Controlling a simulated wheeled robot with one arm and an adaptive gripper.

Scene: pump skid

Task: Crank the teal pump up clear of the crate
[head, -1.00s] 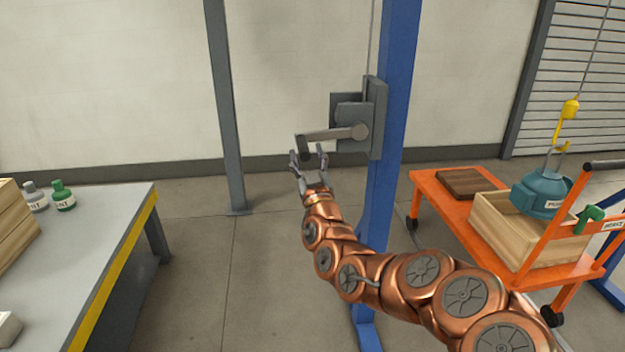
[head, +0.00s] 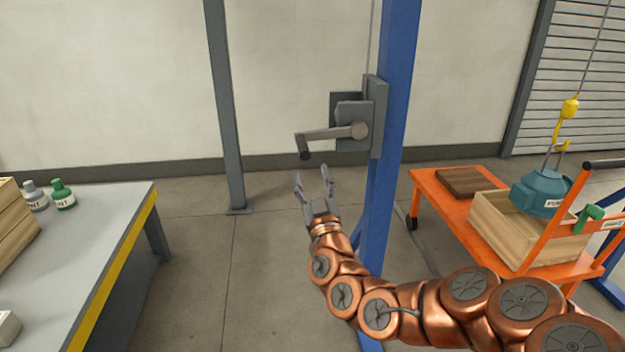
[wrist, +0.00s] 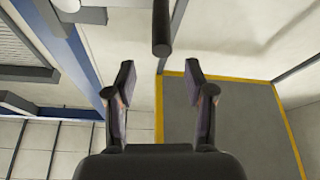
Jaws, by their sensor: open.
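The winch crank (head: 330,133) is a grey arm on a winch box (head: 352,125) fixed to the blue post (head: 396,120). Its dark grip (head: 305,154) hangs at the left end of the arm. My gripper (head: 312,178) is open and empty just below the grip, apart from it. In the wrist view the grip (wrist: 162,28) shows beyond the two spread fingers (wrist: 160,85). The teal pump (head: 542,192) hangs from a yellow hook (head: 562,146), its lower part hidden by the wall of the wooden crate (head: 500,226).
The crate stands on an orange cart (head: 436,200) with a brown board (head: 468,182). A grey bench (head: 100,225) with a yellow edge stands left, holding a grey bottle and a green bottle (head: 63,195).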

